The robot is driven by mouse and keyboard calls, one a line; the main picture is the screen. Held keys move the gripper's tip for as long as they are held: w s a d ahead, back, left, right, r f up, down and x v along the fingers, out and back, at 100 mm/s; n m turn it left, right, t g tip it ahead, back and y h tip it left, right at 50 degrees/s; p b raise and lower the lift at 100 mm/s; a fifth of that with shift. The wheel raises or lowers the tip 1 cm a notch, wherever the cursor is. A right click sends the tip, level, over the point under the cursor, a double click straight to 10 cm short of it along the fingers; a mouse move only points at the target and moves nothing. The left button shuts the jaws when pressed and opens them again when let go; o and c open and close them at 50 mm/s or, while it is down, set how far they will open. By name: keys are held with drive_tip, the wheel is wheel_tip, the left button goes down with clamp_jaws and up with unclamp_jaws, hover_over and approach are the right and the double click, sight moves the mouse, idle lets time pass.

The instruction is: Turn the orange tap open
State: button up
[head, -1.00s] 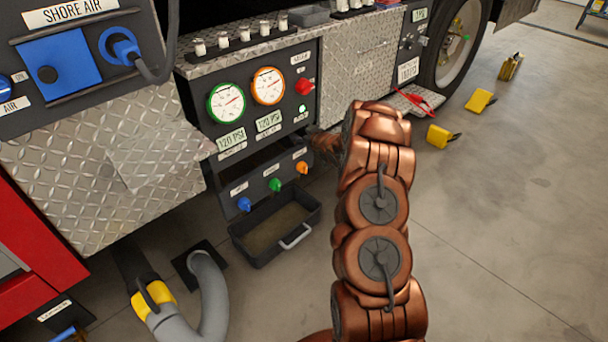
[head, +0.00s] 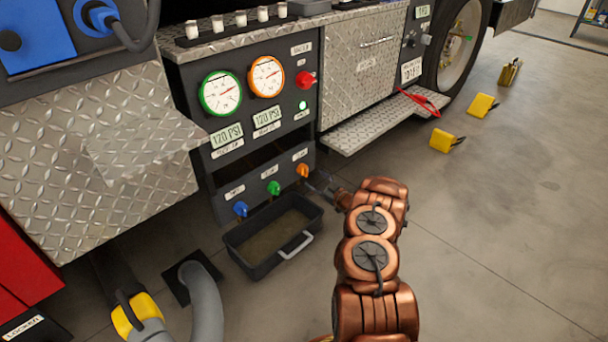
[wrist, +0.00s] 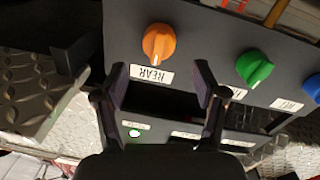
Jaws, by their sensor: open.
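The orange tap (head: 303,171) is at the right end of a row of three taps low on the dark panel. In the wrist view, which is upside down, the orange tap (wrist: 159,44) has a "REAR" label (wrist: 151,75) beside it. My gripper (head: 322,186) is just right of the orange tap in the head view. In the wrist view my gripper (wrist: 162,80) is open and empty, its two fingers apart and pointing toward the panel. The tap lies beyond the fingertips, roughly centred between them, with no contact visible.
A green tap (head: 273,188) and a blue tap (head: 240,209) are left of the orange one. Two gauges (head: 243,86) and a red knob (head: 306,79) are above. A dark tray (head: 275,236) lies below. A diamond-plate step (head: 380,125) juts out at the right.

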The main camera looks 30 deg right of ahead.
sight(307, 173)
drive_tip(key=shift+w+a+b, duration=0.15)
drive_tip(key=shift+w+b, duration=0.2)
drive_tip(key=shift+w, duration=0.75)
drive_tip(key=shift+w+a+b, duration=0.2)
drive_tip(key=shift+w+b, duration=0.1)
drive_tip(key=shift+w, duration=0.75)
drive_tip(key=shift+w+a+b, duration=0.15)
drive_tip(key=shift+w+b, duration=0.2)
drive_tip(key=shift+w, duration=0.75)
drive_tip(key=c, duration=1.2)
